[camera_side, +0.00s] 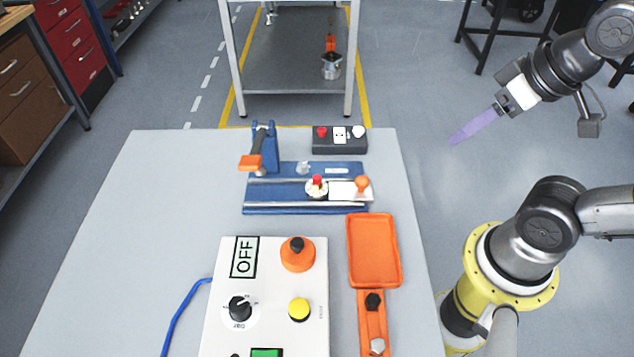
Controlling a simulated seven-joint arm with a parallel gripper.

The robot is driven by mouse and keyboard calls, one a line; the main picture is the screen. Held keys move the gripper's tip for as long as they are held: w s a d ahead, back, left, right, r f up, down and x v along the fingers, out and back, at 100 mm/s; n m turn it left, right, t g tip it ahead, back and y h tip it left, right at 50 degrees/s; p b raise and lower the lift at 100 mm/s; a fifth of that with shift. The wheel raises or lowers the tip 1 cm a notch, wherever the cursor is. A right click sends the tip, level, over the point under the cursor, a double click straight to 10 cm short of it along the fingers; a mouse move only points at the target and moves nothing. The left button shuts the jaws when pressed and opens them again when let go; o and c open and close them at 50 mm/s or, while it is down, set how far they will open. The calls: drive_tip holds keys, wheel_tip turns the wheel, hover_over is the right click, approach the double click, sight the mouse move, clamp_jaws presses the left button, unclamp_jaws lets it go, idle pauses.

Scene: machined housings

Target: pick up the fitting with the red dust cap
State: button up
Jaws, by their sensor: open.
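A small round pale fitting with a red cap (317,185) sits upright on the blue fixture (262,207) near the middle of the table. The cap is on top, and a white plate with an orange knob (362,184) is close to its right. My gripper (455,138) has pale purple fingers and is up at the right, out past the table's right edge, well apart from the fitting. It is empty. The fingers overlap from this side, so the gap between them is hard to see.
A lever with an orange handle (250,162) rises at the fixture's left. A dark box (340,146) with red and white tops stands behind. An orange tray (373,250) and a white control box (220,320) are in front. The table's left side (150,210) is clear.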

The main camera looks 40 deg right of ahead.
wheel_tip(320, 180, up, 3)
drive_tip(key=w+m, duration=0.2)
drive_tip(key=m, duration=0.2)
drive_tip(key=m+g, duration=0.6)
drive_tip(key=m, duration=0.2)
hover_over(317, 177)
wheel_tip(317, 177, down, 14)
drive_tip(key=shift+d+r, duration=0.1)
drive_tip(key=shift+f, duration=3.25)
drive_tip(key=shift+c, duration=0.3)
clamp_jaws()
